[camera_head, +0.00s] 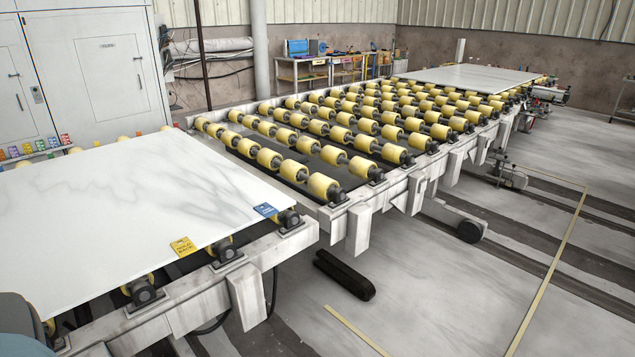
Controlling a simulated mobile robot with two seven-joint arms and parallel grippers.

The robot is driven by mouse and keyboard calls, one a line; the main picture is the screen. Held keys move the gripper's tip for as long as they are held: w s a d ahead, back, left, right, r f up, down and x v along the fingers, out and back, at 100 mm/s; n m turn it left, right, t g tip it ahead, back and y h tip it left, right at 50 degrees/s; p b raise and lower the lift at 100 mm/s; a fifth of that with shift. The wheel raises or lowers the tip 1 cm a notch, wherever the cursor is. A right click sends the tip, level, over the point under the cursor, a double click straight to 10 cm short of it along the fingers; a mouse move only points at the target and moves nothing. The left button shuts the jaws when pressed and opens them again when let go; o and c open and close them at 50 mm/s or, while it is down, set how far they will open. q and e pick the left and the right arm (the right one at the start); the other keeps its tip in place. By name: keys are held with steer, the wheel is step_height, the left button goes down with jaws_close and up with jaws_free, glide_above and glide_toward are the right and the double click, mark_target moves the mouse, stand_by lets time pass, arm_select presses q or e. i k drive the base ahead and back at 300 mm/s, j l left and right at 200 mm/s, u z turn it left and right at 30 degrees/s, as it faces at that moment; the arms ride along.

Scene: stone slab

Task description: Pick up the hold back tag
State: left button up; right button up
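A yellow tag (183,246) with dark lettering lies flat near the front edge of the white stone slab. The lettering looks like "HOLD BACK" but is small and hard to read. A blue tag (265,210) with lighter lettering, too small to read, lies farther right, near the slab's right corner. The slab (110,215) rests on the near rollers. Neither gripper shows in the head view, so their position and opening cannot be seen.
Several coloured tags (30,148) stand in a row behind the slab at the left. A roller conveyor (340,205) runs to the back right, with another slab (470,77) at its far end. A long black object (345,275) lies low beside the conveyor. Floor at the right is mostly open.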

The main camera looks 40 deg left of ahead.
mark_target(188, 247)
steer(key=i+l+u, duration=0.15)
steer(key=i, duration=0.3)
steer(key=i+u, duration=0.2)
steer(key=i, duration=0.3)
steer(key=i+l+u, duration=0.15)
steer(key=i, duration=0.25)
steer(key=i+u, duration=0.15)
steer(key=u, duration=0.25)
steer(key=i+u, duration=0.2)
steer(key=u, duration=0.2)
steer(key=i+l+u, duration=0.15)
steer(key=u, duration=0.2)
steer(key=i+l+u, duration=0.15)
steer(key=u, duration=0.25)
steer(key=i+u, duration=0.2)
steer(key=u, duration=0.3)
steer(key=i+l+u, duration=0.15)
steer(key=u, duration=0.35)
steer(key=i+l+u, duration=0.15)
steer(key=u, duration=0.3)
steer(key=i+l+u, duration=0.3)
steer(key=l+u, duration=0.3)
steer(key=i+l+u, duration=0.3)
steer(key=l+u, duration=0.3)
